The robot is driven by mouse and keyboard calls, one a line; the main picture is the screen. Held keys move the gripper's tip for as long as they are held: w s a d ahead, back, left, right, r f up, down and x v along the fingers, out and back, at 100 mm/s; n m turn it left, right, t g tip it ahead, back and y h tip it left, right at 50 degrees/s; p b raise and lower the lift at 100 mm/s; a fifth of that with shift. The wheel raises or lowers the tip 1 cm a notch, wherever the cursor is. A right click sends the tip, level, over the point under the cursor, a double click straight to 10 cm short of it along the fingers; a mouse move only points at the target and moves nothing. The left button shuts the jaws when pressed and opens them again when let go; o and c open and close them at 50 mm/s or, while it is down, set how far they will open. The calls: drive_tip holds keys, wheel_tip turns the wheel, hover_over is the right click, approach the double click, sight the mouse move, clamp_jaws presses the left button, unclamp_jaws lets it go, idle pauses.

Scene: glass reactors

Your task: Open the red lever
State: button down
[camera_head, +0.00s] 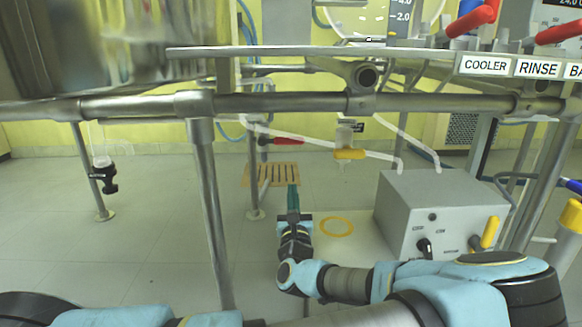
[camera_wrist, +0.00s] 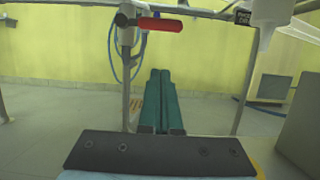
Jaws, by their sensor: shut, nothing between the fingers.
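A red lever (camera_head: 282,141) sits on a thin pipe behind the metal frame, past my gripper. In the wrist view the red lever (camera_wrist: 160,24) lies level on a post near the top, above the fingertips and apart from them. My gripper (camera_head: 293,190) has green fingers pressed together with nothing in them. It points away from me in the head view, below the lever. In the wrist view my gripper (camera_wrist: 160,74) shows both fingers side by side. Other red handles (camera_head: 473,18) are at the top right above the labels.
A horizontal steel rail (camera_head: 270,102) and an upright post (camera_head: 208,200) stand in front. A yellow valve handle (camera_head: 349,154) hangs right of the lever. A grey control box (camera_head: 435,205) is at right. Floor at the left is mostly clear.

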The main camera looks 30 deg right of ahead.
sight(281, 141)
drive_tip(key=r+b+x, duration=0.2)
drive_tip(key=b+x, duration=0.2)
drive_tip(key=x, duration=0.8)
drive_tip(key=shift+s+a+r, duration=0.15)
drive_tip(key=shift+s+r, duration=0.1)
drive_tip(key=shift+r, duration=0.1)
drive_tip(key=shift+r, duration=0.1)
